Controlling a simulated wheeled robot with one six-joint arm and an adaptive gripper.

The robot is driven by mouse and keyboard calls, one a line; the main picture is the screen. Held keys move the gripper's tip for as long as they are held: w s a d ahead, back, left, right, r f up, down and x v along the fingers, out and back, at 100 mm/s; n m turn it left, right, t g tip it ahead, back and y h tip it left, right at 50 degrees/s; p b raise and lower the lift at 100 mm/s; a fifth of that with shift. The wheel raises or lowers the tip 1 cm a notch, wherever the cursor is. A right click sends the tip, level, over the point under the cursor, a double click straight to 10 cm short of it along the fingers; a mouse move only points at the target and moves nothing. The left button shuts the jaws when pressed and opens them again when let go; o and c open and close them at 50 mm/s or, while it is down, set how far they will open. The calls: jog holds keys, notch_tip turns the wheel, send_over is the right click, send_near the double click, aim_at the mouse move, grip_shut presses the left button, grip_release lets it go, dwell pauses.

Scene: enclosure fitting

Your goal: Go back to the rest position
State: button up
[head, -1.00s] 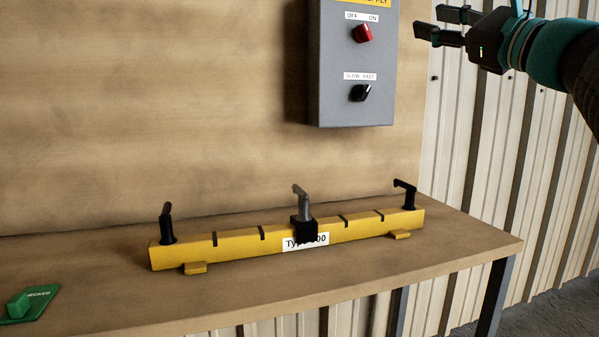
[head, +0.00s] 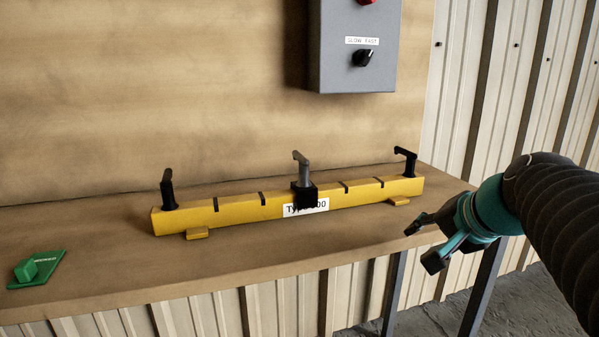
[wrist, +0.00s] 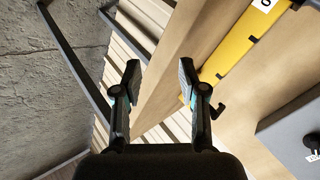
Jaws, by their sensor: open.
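My gripper (head: 427,244) is at the right of the head view, over the right front corner of the wooden table. Its two fingers are apart and nothing is between them. In the wrist view my gripper (wrist: 158,85) also shows open and empty, with the table edge and ribbed wall beyond it. My arm comes in from the right edge of the head view.
A yellow fixture (head: 245,209) with black clamps at its ends and a grey-handled one mid-length lies on the table (head: 110,275). A grey switch box (head: 340,60) hangs on the wooden panel. A green block (head: 36,268) sits at left. Floor (head: 425,318) is clear at lower right.

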jog(key=s+a+f+n+g+h, duration=0.1)
jog(key=s+a+f+n, duration=0.1)
jog(key=s+f+n, duration=0.2)
jog(key=s+a+f+n+g+h, duration=0.1)
jog(key=s+f+n, duration=0.4)
jog(key=s+f, duration=0.5)
jog(key=shift+s+a+f+g, duration=0.3)
jog(key=shift+s+a+g, duration=0.25)
jog(key=shift+a, duration=0.8)
